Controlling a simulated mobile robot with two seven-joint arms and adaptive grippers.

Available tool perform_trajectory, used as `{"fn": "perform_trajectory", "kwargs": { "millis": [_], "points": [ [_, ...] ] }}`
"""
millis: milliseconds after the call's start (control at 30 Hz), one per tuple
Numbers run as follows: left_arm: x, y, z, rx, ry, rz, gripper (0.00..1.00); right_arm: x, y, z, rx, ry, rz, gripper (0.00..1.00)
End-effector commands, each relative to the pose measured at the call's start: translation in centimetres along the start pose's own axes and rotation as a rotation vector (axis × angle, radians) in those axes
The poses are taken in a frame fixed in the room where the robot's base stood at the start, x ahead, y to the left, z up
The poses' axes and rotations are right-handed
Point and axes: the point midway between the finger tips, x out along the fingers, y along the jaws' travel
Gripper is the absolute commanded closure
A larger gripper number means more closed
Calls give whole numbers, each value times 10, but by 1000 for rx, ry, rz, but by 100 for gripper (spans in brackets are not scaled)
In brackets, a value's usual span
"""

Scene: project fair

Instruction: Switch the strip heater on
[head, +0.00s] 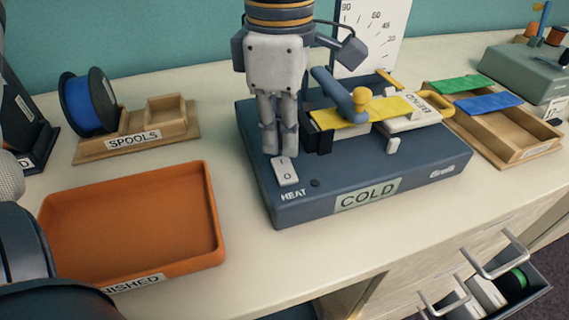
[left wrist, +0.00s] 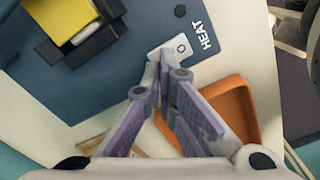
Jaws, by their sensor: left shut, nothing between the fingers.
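The strip heater (head: 400,200) is a dark blue machine in the middle of the bench. Its front sign (head: 367,195) reads COLD. A white rocker switch (head: 285,172), marked I and O, sits at its front left corner above the word HEAT. It also shows in the left wrist view (left wrist: 180,48), partly hidden by my fingers. My left gripper (head: 277,150) is shut and empty, pointing down just behind the switch. In the left wrist view my fingertips (left wrist: 162,58) are at the switch's edge; I cannot tell if they touch it. My right gripper is not in view.
A yellow strip (head: 345,115) lies across the heater, with a BEND handle at its right. An orange tray (head: 130,230) is front left, a SPOOLS rack (head: 150,130) with a blue spool behind it. A wooden tray (head: 500,135) stands right. An open drawer (head: 500,290) is below.

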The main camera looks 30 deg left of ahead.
Motion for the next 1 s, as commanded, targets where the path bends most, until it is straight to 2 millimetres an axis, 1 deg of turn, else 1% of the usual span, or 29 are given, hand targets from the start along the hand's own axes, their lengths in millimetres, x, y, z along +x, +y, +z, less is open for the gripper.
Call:
{"fn": "perform_trajectory", "kwargs": {
  "millis": [367, 1000],
  "points": [
    [1, 0, 0, 0, 0, 0, 100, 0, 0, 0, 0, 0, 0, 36],
    [10, 0, 0, -1, 0, 0, 100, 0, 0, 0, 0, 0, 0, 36]
  ]
}}
